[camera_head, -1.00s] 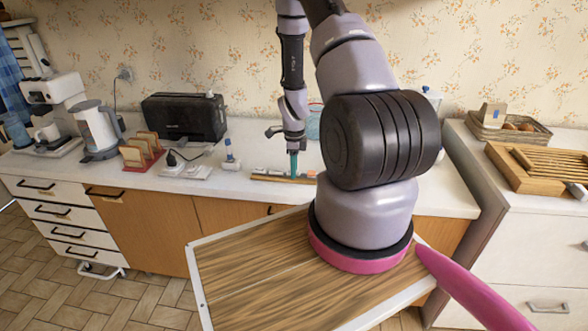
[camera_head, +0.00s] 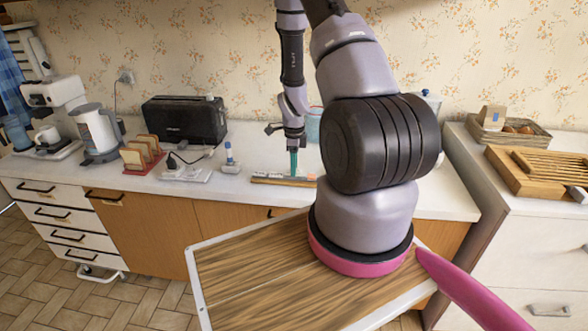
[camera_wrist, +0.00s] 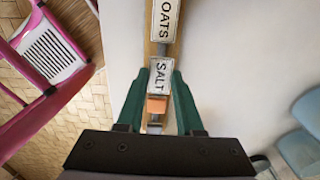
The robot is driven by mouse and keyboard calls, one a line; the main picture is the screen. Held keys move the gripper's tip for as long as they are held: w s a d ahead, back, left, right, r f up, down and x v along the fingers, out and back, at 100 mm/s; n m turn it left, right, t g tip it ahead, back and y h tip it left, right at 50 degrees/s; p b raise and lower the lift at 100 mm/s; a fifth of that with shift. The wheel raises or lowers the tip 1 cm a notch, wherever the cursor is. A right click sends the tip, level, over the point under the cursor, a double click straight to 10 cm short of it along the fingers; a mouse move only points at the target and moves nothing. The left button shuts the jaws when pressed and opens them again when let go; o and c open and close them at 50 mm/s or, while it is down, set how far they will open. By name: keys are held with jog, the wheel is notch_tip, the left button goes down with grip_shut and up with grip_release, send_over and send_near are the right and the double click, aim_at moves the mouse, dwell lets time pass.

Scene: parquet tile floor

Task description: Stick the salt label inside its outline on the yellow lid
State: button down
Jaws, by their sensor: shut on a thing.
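A white label reading SALT (camera_wrist: 159,78) lies between the green fingertips of my gripper (camera_wrist: 160,86) in the wrist view. The gripper is shut on it. An orange block (camera_wrist: 157,104) shows between the fingers, nearer the palm. A label reading OATS (camera_wrist: 167,20) lies beyond on the same narrow wooden strip (camera_wrist: 153,48). In the head view my gripper (camera_head: 293,168) is low over this strip (camera_head: 262,181) on the white counter. I cannot tell whether the salt label is clear of the strip. I cannot make out the yellow lid; my arm hides part of the counter.
A blue-topped bottle (camera_head: 230,160) and a power strip (camera_head: 188,172) stand left of the strip, with a toast rack (camera_head: 140,155) and black toaster (camera_head: 184,120) farther left. A teal jar (camera_head: 314,122) stands behind. The counter's front edge is close.

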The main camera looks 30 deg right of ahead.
jog(key=shift+r, duration=1.35)
jog(key=shift+d+r, duration=0.1)
